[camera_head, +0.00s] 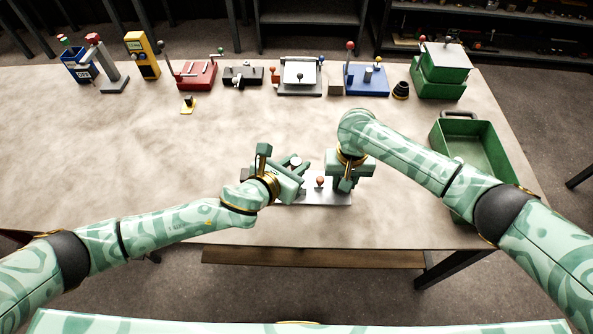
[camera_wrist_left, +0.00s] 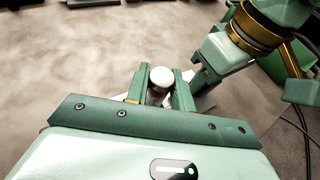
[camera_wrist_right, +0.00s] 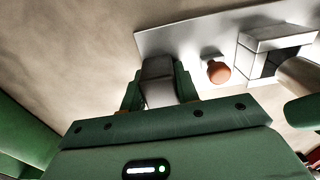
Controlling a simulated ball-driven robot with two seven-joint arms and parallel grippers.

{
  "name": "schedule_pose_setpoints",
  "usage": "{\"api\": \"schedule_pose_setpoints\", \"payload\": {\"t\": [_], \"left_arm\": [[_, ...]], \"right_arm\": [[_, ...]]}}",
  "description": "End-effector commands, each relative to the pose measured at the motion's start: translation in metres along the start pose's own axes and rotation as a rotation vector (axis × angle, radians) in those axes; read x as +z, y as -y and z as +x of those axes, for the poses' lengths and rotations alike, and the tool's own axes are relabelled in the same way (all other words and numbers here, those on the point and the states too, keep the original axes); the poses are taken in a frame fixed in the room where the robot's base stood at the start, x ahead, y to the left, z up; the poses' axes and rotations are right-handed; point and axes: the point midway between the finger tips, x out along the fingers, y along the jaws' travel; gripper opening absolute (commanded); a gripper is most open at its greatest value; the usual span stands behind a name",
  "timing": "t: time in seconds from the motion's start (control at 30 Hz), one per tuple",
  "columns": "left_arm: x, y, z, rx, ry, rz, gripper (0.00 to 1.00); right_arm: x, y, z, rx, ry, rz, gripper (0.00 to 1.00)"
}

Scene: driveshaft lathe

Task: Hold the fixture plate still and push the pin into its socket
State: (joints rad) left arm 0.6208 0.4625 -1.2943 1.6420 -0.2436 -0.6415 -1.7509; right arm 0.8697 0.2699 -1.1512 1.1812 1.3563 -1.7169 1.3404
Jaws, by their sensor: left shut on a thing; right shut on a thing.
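The silver fixture plate (camera_head: 330,198) lies near the table's front edge, partly hidden by both grippers. In the right wrist view the plate (camera_wrist_right: 178,36) carries a grey block (camera_wrist_right: 158,82), an orange-brown knob (camera_wrist_right: 218,72) and a pale box-like socket (camera_wrist_right: 275,40) with a dark opening. My right gripper (camera_head: 345,186) is shut on the grey block. My left gripper (camera_head: 297,166) is shut on the pale round-topped pin (camera_wrist_left: 161,77). The pin (camera_wrist_right: 300,76) shows beside the socket's opening at the right edge; I cannot tell whether its end is inside.
A green open bin (camera_head: 470,125) stands at the table's right side. Along the back stand a yellow device (camera_head: 142,55), a red fixture (camera_head: 196,76), a blue fixture (camera_head: 367,82) and a green box (camera_head: 440,75). The table's middle and left are mostly clear.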

Motion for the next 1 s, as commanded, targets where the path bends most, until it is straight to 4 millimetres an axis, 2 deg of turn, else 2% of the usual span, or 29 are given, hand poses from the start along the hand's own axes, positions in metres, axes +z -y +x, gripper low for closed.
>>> {"api": "schedule_pose_setpoints", "payload": {"t": [0.03, 0.23, 0.7, 0.73, 0.8, 1.0], "left_arm": [[-0.007, 0.001, 0.003, 0.001, -0.002, -0.002, 0.0], [-0.036, 0.0, 0.015, 0.001, -0.002, -0.001, 0.0], [-0.044, 0.0, 0.018, 0.0, -0.001, 0.0, 0.0], [-0.044, 0.0, 0.018, 0.0, -0.001, 0.0, 0.29], [-0.044, 0.0, 0.018, 0.0, -0.002, 0.0, 0.46], [-0.045, 0.001, 0.018, -0.001, -0.003, 0.0, 0.46]], "right_arm": [[0.004, -0.001, 0.005, 0.004, 0.009, -0.001, 0.0], [0.004, -0.001, 0.005, 0.004, 0.009, -0.001, 0.0], [0.004, -0.001, 0.005, 0.005, 0.011, -0.001, 0.0], [0.004, -0.001, 0.005, 0.005, 0.011, -0.001, 0.0], [0.004, -0.001, 0.005, 0.005, 0.011, -0.002, 0.0], [0.005, -0.001, 0.006, 0.004, 0.011, -0.003, 0.0]]}}
